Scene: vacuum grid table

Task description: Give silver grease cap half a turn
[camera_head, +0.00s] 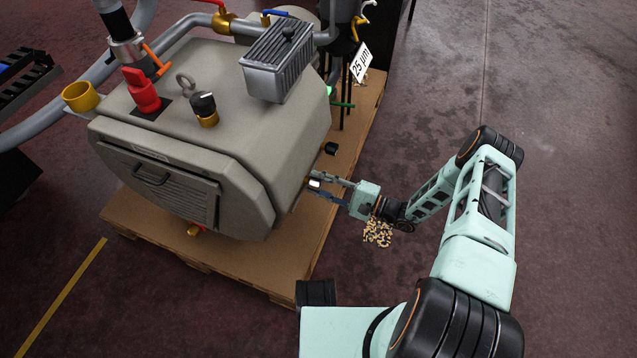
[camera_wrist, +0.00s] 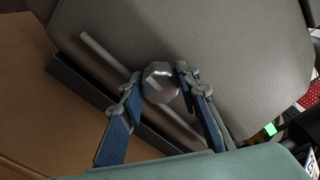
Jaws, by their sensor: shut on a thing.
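The silver grease cap (camera_wrist: 160,83) is a round, faceted metal knob on the side of the grey machine housing (camera_head: 215,90). In the wrist view it sits between the two fingertips of my gripper (camera_wrist: 157,90), which is shut on it from both sides. In the head view my gripper (camera_head: 318,186) reaches the machine's right side, and the cap there is too small and covered to make out clearly.
The machine stands on a brown pallet (camera_head: 250,265). A thin grey rod (camera_wrist: 105,52) runs behind the cap along the housing. Small tan pieces (camera_head: 378,233) lie on the floor below my wrist. Red and black knobs (camera_head: 140,90) top the machine. Open floor lies to the right.

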